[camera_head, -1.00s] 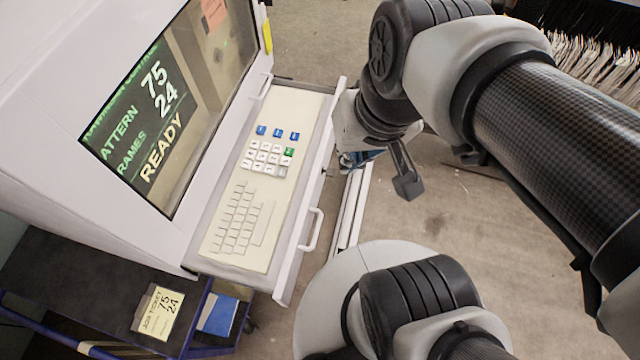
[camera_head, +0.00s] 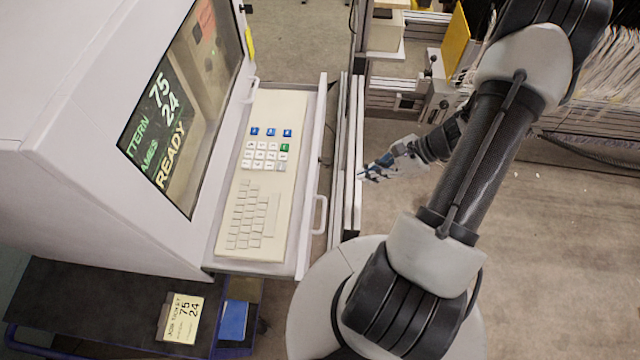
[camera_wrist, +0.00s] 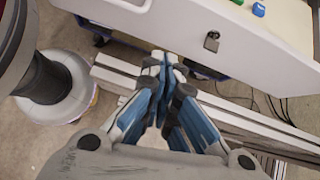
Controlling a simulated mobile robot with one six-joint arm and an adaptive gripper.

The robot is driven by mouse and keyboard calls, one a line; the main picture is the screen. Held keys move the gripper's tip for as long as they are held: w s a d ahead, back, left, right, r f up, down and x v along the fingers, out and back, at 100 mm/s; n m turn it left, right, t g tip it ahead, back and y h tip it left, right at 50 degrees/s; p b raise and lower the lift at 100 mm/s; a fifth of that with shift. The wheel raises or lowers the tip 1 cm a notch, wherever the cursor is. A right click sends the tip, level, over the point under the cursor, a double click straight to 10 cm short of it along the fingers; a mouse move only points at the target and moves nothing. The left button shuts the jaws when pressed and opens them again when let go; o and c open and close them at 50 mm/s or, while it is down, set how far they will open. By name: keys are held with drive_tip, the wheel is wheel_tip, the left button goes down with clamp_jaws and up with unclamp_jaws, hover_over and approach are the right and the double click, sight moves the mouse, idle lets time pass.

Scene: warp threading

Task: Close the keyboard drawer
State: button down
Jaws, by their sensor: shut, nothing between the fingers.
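The white keyboard drawer (camera_head: 313,160) stands pulled out from the cabinet with the READY screen. It holds a cream keyboard (camera_head: 268,205) with blue, white and green keys. A white handle (camera_head: 319,215) is on the drawer's front. My gripper (camera_head: 366,174) is shut and empty, to the right of the drawer front and apart from it. In the wrist view, my blue-and-grey fingers (camera_wrist: 166,68) point toward the white drawer front (camera_wrist: 245,62), which has a small dark lock (camera_wrist: 211,41). Part of the handle (camera_wrist: 130,4) shows at the top edge there.
Pale metal rails (camera_head: 347,150) run along the floor between the drawer and my gripper. A job ticket (camera_head: 181,318) and a blue item (camera_head: 233,320) lie at the lower left. Loom machinery (camera_head: 430,85) stands at the back right. Floor at the right is clear.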

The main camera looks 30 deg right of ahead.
drive_tip(key=w+a+f+m+b, duration=0.2)
drive_tip(key=w+a+f, duration=0.3)
drive_tip(key=a+f, duration=0.4)
drive_tip(key=shift+f+t+b, duration=0.3)
drive_tip(key=shift+f+b, duration=0.2)
drive_tip(key=shift+a, duration=0.1)
